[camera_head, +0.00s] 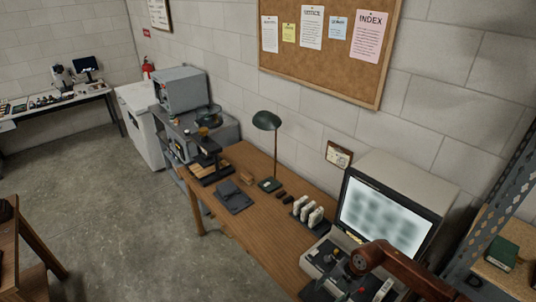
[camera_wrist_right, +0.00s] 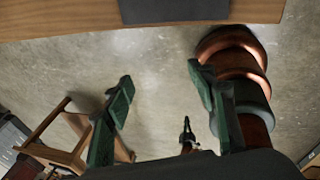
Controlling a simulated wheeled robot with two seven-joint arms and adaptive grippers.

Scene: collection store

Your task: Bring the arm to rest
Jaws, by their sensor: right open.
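My right gripper (camera_wrist_right: 160,76) shows in the right wrist view with its two green fingers spread wide apart. Nothing is between the fingers; the grey floor shows behind them. Part of a reddish-brown arm, which looks like my right one, shows at the bottom right of the head view, in front of the grey device with the lit screen (camera_head: 386,216). Its gripper is hidden or outside that view.
The wooden table (camera_head: 243,228) carries a green lamp (camera_head: 266,122), a dark flat case (camera_head: 233,197) and white upright items (camera_head: 308,212). A table edge (camera_wrist_right: 60,22) crosses the top of the wrist view. A shelf (camera_head: 500,275) stands right. Open floor (camera_head: 105,215) lies left.

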